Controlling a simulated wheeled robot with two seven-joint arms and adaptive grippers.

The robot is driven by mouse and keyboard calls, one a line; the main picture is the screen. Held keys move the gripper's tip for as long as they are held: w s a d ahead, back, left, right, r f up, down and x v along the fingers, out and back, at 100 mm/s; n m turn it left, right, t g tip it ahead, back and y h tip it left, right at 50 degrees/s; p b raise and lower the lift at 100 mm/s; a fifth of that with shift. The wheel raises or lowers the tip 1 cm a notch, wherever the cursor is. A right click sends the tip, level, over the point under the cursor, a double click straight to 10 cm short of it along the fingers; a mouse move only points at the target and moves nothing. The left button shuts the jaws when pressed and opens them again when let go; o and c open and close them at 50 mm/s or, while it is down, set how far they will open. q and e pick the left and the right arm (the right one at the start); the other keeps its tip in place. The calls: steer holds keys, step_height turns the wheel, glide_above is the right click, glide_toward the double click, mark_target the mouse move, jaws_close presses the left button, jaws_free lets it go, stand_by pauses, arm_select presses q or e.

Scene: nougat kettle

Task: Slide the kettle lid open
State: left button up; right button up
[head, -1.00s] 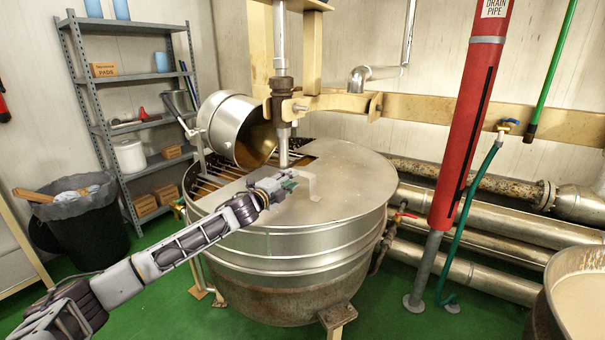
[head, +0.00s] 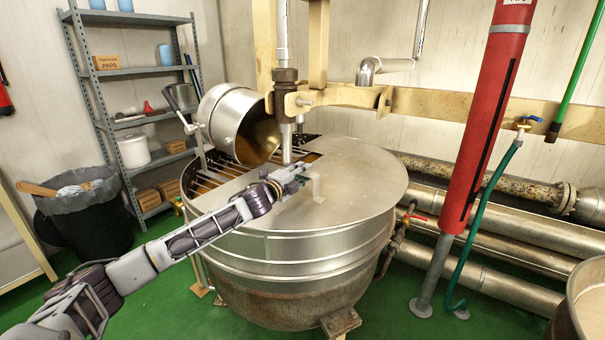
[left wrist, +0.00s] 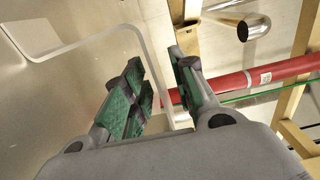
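The kettle (head: 300,255) is a big round steel vessel with a flat metal lid (head: 355,165) over most of its top. A bent strip handle (head: 317,188) stands up from the lid; it also shows in the left wrist view (left wrist: 152,70). My left gripper (head: 300,172) is just above the lid, beside the handle's upper left end. In the left wrist view its green-padded fingers (left wrist: 160,92) are apart, and the handle strip shows in the gap between them. I cannot tell whether they touch it. My right gripper is not in view.
A tilted steel pot (head: 235,125) hangs over the open grate (head: 205,180) at the kettle's left. A vertical shaft (head: 286,90) comes down behind the handle. A bin (head: 85,210) and shelves are left.

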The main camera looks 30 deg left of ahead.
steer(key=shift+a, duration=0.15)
arm_select(q)
jaws_close()
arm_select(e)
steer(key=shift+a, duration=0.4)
arm_select(q)
steer(key=shift+d+f, duration=0.1)
steer(key=shift+d, duration=0.05)
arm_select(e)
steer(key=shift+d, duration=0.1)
